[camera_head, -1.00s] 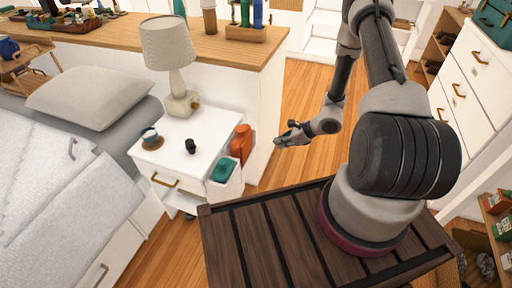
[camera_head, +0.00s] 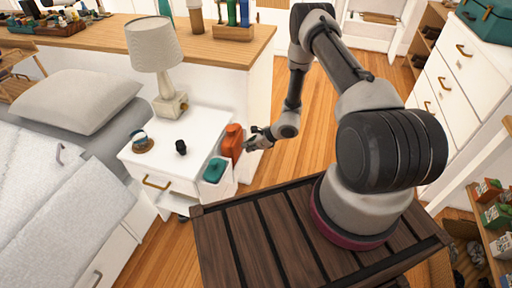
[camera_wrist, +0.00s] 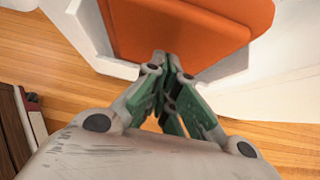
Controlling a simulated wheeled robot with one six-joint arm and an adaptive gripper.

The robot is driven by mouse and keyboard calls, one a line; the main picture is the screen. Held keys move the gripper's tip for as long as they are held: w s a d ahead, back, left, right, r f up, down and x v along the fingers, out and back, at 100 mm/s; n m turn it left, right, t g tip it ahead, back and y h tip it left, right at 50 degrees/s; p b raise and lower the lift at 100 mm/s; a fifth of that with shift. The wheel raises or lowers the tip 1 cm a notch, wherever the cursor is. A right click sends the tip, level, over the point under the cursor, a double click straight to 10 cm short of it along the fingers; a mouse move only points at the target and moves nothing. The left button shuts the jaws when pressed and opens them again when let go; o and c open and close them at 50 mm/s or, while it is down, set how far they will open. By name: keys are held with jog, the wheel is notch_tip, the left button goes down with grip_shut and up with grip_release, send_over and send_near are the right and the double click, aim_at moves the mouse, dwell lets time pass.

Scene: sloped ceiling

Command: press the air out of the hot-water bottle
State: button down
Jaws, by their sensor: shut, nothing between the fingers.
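The bottle's lower part is hidden in the head view.
The white bedside table (camera_head: 190,128) carries a lamp (camera_head: 160,60), a cup (camera_head: 141,141) and a small black object (camera_head: 181,147). A white bin with a teal item (camera_head: 214,170) stands in front of the bottle. Wooden floor (camera_head: 330,120) lies open to the right.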

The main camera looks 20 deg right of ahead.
jog(key=shift+w+a, duration=0.15)
jog(key=shift+a, duration=0.1)
